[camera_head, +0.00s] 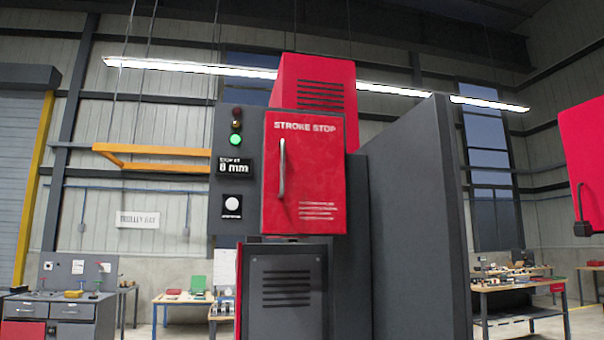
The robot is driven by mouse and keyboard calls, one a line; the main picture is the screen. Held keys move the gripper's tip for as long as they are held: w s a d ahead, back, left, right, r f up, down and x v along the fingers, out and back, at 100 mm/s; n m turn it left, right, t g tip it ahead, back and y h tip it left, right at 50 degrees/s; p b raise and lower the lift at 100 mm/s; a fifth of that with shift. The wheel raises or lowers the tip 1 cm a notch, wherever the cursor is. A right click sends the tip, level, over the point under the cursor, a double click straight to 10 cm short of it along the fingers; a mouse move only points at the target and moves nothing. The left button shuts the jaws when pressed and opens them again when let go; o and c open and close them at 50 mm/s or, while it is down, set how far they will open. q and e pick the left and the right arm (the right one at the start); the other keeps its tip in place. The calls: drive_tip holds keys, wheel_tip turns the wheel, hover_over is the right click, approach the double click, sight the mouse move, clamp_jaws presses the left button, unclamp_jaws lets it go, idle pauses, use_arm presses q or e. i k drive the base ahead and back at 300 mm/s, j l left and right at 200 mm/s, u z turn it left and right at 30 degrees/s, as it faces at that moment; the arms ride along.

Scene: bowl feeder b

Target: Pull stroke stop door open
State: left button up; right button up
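The red stroke stop door (318,170) is on the front of a dark grey machine in the middle of the camera_head view. It carries the words "STROKE STOP" at its top and looks shut. A curved metal handle (282,168) stands upright on its left side. Left of the door is a grey panel with an unlit red lamp, a lit green lamp (235,139), a display (235,168) reading "8 mm" and a white round button (232,201). Neither of my grippers shows in this view.
A tall dark grey panel (415,220) stands right of the door. A grey cabinet (287,290) with vents is below it. Workbenches stand behind at left (185,301) and right (520,286). A red box-like part (585,160) is at the right edge.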

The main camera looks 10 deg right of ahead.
sight(304, 174)
drive_tip(key=u, duration=0.4)
drive_tip(key=i+l+u, duration=0.1)
drive_tip(key=l+u, duration=0.2)
drive_tip(key=l, duration=0.15)
drive_tip(key=i+l+u, duration=0.1)
drive_tip(key=l+u, duration=0.4)
drive_tip(key=l, duration=1.4)
drive_tip(key=l+u, duration=0.2)
drive_tip(key=l, duration=1.3)
